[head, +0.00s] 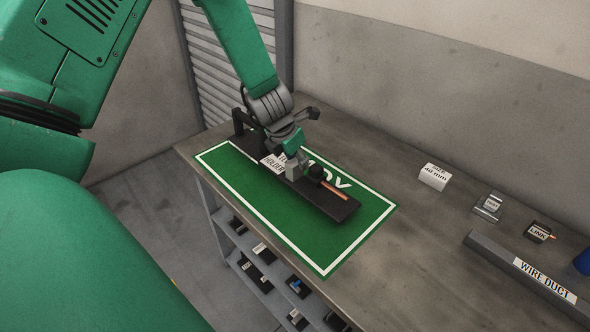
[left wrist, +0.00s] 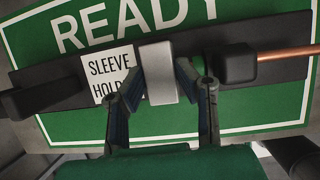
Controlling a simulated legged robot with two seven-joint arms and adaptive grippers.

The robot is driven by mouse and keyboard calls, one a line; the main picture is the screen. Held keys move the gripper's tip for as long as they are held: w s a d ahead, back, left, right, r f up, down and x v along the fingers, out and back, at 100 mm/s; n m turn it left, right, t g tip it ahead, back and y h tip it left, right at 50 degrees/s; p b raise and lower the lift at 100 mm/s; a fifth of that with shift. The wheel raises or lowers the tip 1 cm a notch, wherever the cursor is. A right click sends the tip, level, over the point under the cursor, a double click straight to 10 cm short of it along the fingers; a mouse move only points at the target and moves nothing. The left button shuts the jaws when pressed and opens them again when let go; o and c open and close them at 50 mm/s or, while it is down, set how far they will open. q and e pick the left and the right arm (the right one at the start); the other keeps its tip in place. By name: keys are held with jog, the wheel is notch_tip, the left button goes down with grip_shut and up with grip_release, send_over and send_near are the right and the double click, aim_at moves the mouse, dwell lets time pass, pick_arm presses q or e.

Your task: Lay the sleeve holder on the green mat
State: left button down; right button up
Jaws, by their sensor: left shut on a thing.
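The sleeve holder (head: 337,203) is a long dark bar with a white "SLEEVE HOLDER" label, a grey block near its middle and a black block with a copper rod. It extends across the green mat (head: 250,197), which has a white border and "READY" lettering. My left gripper (head: 293,168) is shut on the holder's grey block; in the left wrist view the fingers (left wrist: 158,85) stand on both sides of the block (left wrist: 157,62). The bar lies flat over the mat; whether it touches is hard to tell. My right gripper is not in view.
On the bench (head: 420,225), right of the mat, stand a white "40 mm" block (head: 435,177), small labelled parts (head: 489,206) and a "WIRE DUCT" bar (head: 530,277). A wall closes the back. A lower shelf (head: 262,278) under the bench holds several small parts.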

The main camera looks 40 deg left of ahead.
aim_at(300, 177)
pick_arm(q)
jog(key=f, duration=0.1)
jog(key=d+f, duration=0.1)
jog(key=f, duration=0.1)
jog(key=shift+w+d+b, duration=0.1)
jog(key=shift+b, duration=0.25)
jog(key=shift+a, duration=0.2)
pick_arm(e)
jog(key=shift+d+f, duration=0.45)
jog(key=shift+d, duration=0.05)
pick_arm(q)
jog(key=c, duration=1.2)
grip_release()
jog(key=shift+a+f, duration=0.2)
jog(key=shift+a, duration=0.05)
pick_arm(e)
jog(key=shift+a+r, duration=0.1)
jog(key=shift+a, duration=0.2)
pick_arm(q)
jog(key=v, duration=0.4)
jog(key=p+v, duration=0.1)
jog(key=v, duration=0.3)
jog(key=p+v, duration=0.1)
jog(key=v, duration=0.3)
jog(key=shift+d, duration=0.25)
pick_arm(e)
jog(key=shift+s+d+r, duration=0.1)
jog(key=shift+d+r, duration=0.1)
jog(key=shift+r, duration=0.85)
